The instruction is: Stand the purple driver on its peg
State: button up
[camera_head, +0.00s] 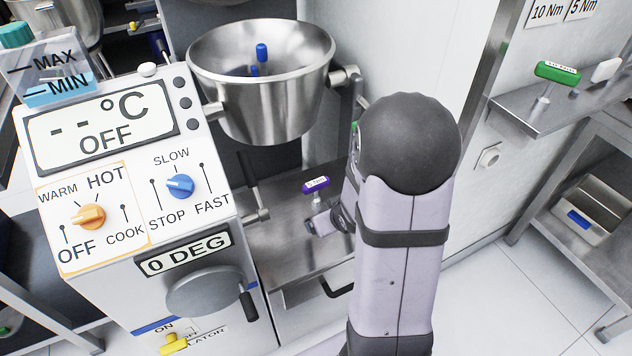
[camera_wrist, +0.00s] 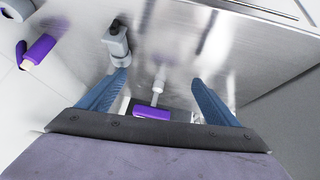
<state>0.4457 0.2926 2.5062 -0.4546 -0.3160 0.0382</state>
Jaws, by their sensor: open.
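The purple driver (camera_head: 316,184) has a purple T-handle with a white label and a pale metal shaft. It is over the steel table beside the mixer, left of my arm. In the wrist view its handle (camera_wrist: 153,111) lies low between the blue fingers, with the shaft running away toward the steel surface. My gripper (camera_wrist: 158,84) is open, one finger on each side of the driver, with gaps visible. In the head view my arm hides most of the gripper. Whether the driver's tip rests on anything is unclear. No empty peg can be made out with certainty.
A green-handled driver (camera_head: 557,72) stands on the right wall shelf (camera_head: 520,110), with torque labels above. The steel bowl (camera_head: 265,95) and control panel (camera_head: 150,190) stand left. A grey fitting (camera_wrist: 117,42) is close to the left finger. Another purple piece (camera_wrist: 40,48) lies further left.

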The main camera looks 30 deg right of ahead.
aim_at(317, 183)
jog(key=w+r+t, duration=0.1)
jog(key=w+d+r+t+y+p, duration=0.1)
jog(key=t, duration=0.1)
jog(key=w+r+t, duration=0.1)
jog(key=t, duration=0.1)
jog(key=shift+w+d+r+n+y+p, duration=0.1)
jog(key=shift+w+d+n+y+p, duration=0.2)
jog(key=shift+y, duration=0.1)
jog(key=shift+t+y, duration=0.3)
jog(key=shift+t, duration=0.3)
jog(key=shift+w+a+f+b, duration=0.15)
jog(key=shift+w+f, duration=0.05)
jog(key=shift+w, duration=0.95)
jog(key=shift+w+a+f+b, duration=0.1)
jog(key=shift+w+f+b, duration=0.05)
jog(key=shift+w, duration=1)
jog(key=shift+w+a+f+b, duration=0.15)
jog(key=shift+w+f, duration=0.05)
jog(key=shift+w, duration=0.95)
jog(key=c, duration=1.2)
